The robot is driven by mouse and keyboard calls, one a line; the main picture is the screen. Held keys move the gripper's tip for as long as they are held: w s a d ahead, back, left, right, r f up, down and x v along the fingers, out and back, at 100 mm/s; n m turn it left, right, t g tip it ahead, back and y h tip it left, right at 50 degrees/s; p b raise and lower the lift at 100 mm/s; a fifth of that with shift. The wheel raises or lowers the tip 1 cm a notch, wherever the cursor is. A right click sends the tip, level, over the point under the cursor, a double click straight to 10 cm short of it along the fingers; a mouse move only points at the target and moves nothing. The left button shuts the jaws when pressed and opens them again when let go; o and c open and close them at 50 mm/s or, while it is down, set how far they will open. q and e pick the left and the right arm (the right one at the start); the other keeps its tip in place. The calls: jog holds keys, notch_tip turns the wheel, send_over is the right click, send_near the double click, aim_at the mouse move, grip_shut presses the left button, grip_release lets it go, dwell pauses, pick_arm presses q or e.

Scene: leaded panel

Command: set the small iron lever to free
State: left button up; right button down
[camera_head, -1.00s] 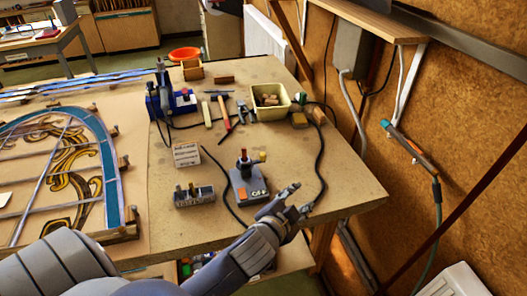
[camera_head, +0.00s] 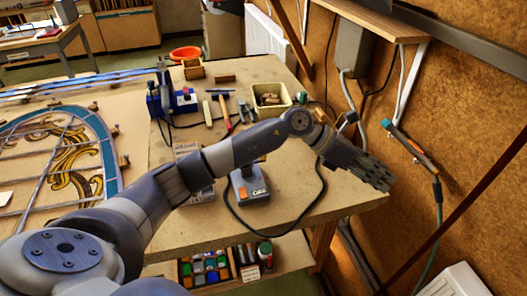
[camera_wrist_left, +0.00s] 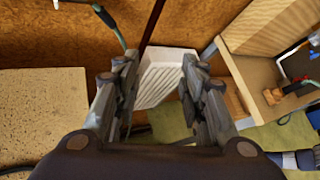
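A small grey control box (camera_head: 248,190) with an orange button and a label stands near the front of the workbench. My left arm crosses in front of its upper part and hides whatever stands up from it. I cannot make out the small iron lever or its setting. My left gripper (camera_head: 384,176) is beyond the bench's right edge, to the right of the box and apart from it. In the left wrist view the left gripper (camera_wrist_left: 155,75) is open, with nothing between its fingers. My right gripper is not in view.
The bench top (camera_head: 290,205) is bare right of the box except for a black cable. A cork wall (camera_head: 470,130) stands at right.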

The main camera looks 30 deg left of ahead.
pick_arm(q)
jog(key=a+r+g+y, duration=0.15)
jog(key=a+y, duration=0.45)
jog(key=a, duration=1)
jog(key=a+g+y, duration=0.2)
jog(key=a+y, duration=0.4)
jog(key=a, duration=1.1)
jog(key=f+p, duration=0.1)
jog(key=f, duration=0.3)
jog(key=f+p, duration=0.2)
jog(key=f, duration=0.3)
jog(key=shift+s+d+f, duration=0.1)
jog(key=shift+s+d, duration=0.05)
jog(key=shift+d, duration=0.05)
jog(key=shift+f, duration=0.65)
grip_shut()
